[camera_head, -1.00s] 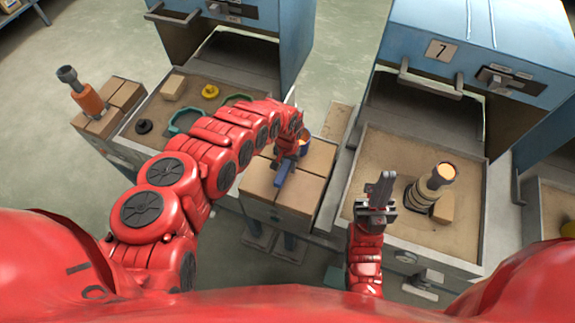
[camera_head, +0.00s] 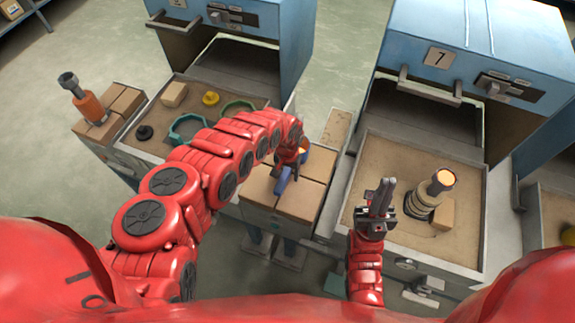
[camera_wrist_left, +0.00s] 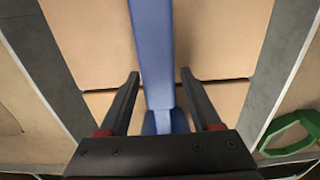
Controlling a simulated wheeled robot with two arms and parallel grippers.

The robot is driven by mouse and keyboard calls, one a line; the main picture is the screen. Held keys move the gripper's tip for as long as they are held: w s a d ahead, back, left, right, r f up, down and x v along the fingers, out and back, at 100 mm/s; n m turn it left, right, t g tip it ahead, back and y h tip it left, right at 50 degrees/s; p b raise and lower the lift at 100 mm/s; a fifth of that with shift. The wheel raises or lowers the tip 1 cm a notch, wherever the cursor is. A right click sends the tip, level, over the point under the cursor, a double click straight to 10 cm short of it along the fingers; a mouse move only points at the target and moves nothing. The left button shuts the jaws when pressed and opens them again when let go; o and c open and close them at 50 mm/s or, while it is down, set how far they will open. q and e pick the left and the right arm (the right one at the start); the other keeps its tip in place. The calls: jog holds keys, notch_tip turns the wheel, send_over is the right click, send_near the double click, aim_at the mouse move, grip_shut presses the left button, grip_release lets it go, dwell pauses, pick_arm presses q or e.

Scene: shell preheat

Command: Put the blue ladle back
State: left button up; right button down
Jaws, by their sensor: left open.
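The blue ladle lies on the tan blocks of the middle stand. Its handle (camera_head: 282,181) shows below my left gripper (camera_head: 286,165), and an orange-lit round part shows just beyond the gripper. In the left wrist view the blue handle (camera_wrist_left: 153,50) runs between the two open fingers of my left gripper (camera_wrist_left: 160,95), with gaps on both sides. A rounded blue part (camera_wrist_left: 165,122) shows near the gripper's base, partly hidden. My right gripper (camera_head: 379,197) points up over the near left edge of the right tray, apart from the ladle; its jaw gap is unclear.
The right sand tray (camera_head: 345,205) holds a stacked cylinder with a glowing top (camera_head: 430,195) and a tan block (camera_head: 444,214). The left tray holds green rings (camera_head: 187,128), a yellow piece (camera_head: 211,98) and a black ring (camera_head: 144,132). An orange-and-grey tool (camera_head: 85,100) stands far left.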

pick_arm(q)
notch_tip(320, 180, up, 11)
jog(key=shift+r+b, duration=0.15)
jog(key=shift+b, duration=0.65)
jog(key=shift+r, duration=0.15)
